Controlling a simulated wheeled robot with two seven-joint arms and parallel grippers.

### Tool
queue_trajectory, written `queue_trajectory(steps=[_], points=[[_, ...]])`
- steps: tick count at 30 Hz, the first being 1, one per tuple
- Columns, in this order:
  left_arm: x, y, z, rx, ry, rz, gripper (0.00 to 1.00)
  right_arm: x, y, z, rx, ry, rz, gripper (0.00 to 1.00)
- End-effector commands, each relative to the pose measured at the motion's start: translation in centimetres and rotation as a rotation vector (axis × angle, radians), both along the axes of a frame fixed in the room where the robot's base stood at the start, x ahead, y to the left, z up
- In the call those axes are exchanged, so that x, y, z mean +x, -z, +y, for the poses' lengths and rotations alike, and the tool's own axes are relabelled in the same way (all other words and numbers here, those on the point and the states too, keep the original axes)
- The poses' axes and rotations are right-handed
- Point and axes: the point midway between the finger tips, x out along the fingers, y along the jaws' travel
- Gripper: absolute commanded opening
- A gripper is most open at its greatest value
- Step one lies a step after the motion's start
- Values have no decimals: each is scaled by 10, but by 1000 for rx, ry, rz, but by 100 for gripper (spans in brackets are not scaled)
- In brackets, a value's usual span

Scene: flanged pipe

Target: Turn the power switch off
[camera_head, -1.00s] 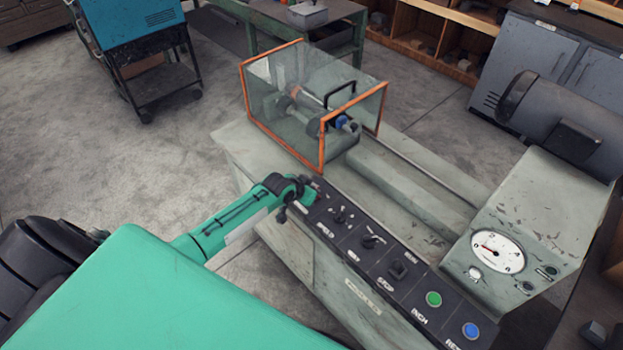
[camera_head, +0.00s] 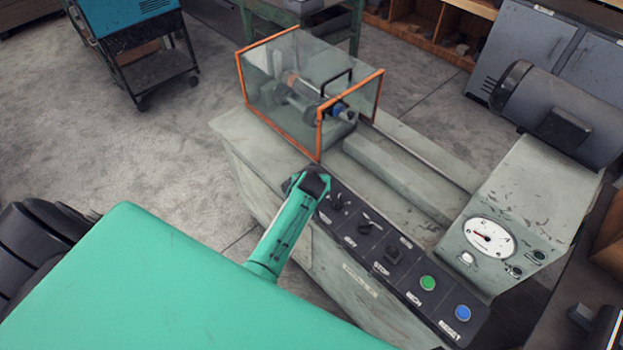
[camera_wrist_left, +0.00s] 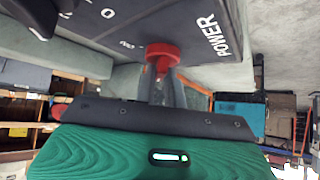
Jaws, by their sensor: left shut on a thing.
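The power switch is a red round knob (camera_wrist_left: 162,52) under the panel face in the left wrist view, beside the white word POWER. My left gripper (camera_wrist_left: 166,85) is shut on this red knob, its grey fingers on either side of the knob's grip. In the head view my green left arm (camera_head: 285,230) reaches to the far left end of the dark control panel (camera_head: 365,257). There its wrist covers the power switch and the fingertips, so the knob's turn position cannot be read in that view. My right gripper is not in view.
On the panel are more switches, a green button (camera_head: 428,283) and a blue button (camera_head: 462,313). An orange-framed clear guard (camera_head: 318,120) stands behind the panel's left end. A dial gauge (camera_head: 489,237) is at right. Open concrete floor lies left of the machine.

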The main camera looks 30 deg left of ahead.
Motion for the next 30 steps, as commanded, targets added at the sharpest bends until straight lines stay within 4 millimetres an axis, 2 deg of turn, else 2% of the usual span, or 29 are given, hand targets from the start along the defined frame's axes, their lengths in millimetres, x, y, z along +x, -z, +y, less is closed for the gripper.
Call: queue_trajectory(steps=[15,16,19,30], points=[[2,-3,0,1,-20,-5,0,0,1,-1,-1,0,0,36],[2,-3,0,1,-20,-5,15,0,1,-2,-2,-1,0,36],[2,-2,0,1,-19,-4,33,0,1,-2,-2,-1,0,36],[-1,-2,-1,0,-18,-1,33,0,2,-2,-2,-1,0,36]])
